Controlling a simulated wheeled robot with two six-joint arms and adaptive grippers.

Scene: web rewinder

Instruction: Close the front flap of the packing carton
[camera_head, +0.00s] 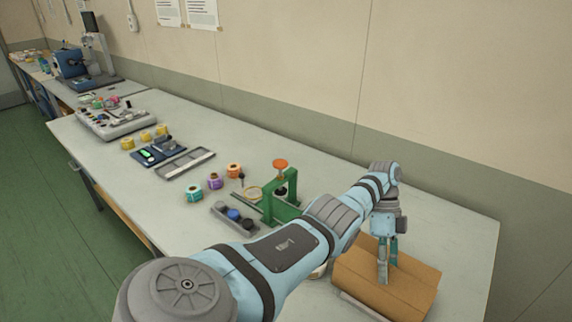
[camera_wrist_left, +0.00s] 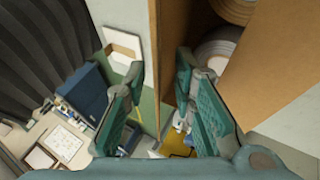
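The brown packing carton (camera_head: 415,285) is at the near right end of the bench in the head view. My left gripper (camera_head: 388,272) points down at its top, fingers apart. In the left wrist view, an upright cardboard panel (camera_wrist_left: 172,45) of the carton runs up between the open fingers (camera_wrist_left: 160,66). There is a gap on the left finger's side; I cannot tell whether the right finger touches it. Pale rolls (camera_wrist_left: 217,50) show inside the carton. The flap's exact angle is unclear in the head view. My right gripper is not in view.
A grey bar (camera_head: 362,306) lies along the carton's near side. A green stand (camera_head: 282,198) with an orange knob and a grey tray (camera_head: 234,216) stand left of it, beyond my left arm. Tape rolls (camera_head: 214,181) sit farther left. The wall runs behind the bench.

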